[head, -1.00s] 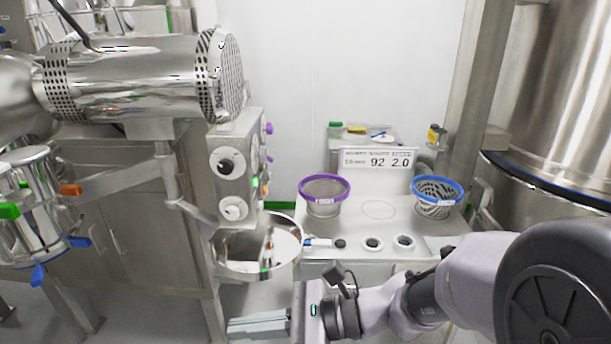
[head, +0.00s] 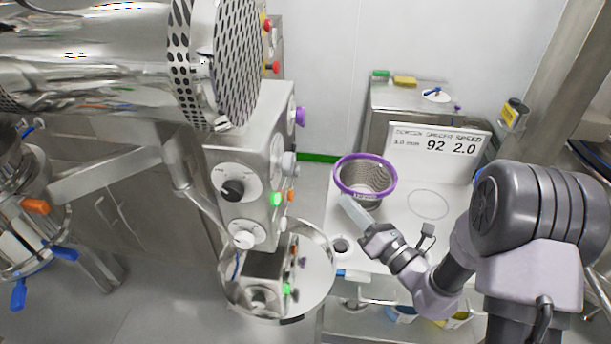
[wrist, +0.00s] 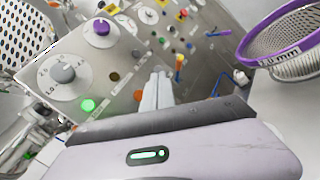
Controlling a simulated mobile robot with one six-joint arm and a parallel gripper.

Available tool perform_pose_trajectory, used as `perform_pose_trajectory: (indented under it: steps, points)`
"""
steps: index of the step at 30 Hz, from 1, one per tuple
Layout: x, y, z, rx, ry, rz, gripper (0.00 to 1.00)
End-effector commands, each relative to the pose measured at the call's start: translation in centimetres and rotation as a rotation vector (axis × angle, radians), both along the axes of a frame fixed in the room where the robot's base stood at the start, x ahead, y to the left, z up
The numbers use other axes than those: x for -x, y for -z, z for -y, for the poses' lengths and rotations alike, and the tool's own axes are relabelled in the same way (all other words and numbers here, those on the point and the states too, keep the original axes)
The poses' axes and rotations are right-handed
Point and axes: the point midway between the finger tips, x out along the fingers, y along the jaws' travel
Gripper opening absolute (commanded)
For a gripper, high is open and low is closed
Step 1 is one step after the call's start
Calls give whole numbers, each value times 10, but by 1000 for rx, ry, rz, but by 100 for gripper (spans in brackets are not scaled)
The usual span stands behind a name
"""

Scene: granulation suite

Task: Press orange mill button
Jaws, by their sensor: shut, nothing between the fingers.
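The mill's control box (head: 246,165) stands left of centre in the head view. On its right side face are a lit green button (head: 276,199) and a small orange button (head: 291,196). In the wrist view the green button (wrist: 88,105) glows, and an orange-brown button (wrist: 138,95) sits just left of the fingers. My gripper (head: 346,202) is shut and empty, its fingers pointing toward the panel side. In the wrist view the fingertips (wrist: 158,76) overlap the panel; whether they touch it cannot be told. In the head view they appear right of the orange button with a gap.
A purple-rimmed screen basket (head: 365,178) stands on the white bench behind my fingers. A purple knob (head: 300,116) sticks out from the box's side. A round steel bowl (head: 318,265) lies below the box.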

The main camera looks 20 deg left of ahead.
Motion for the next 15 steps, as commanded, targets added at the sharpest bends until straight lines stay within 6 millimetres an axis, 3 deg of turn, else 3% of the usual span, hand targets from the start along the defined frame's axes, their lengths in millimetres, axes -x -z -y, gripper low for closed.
perform_pose_trajectory:
  steps: [11,15]
  points:
    - [-1,1,0,-3,5,-4,0]
    - [2,1,-12,-4,3,-4,0]
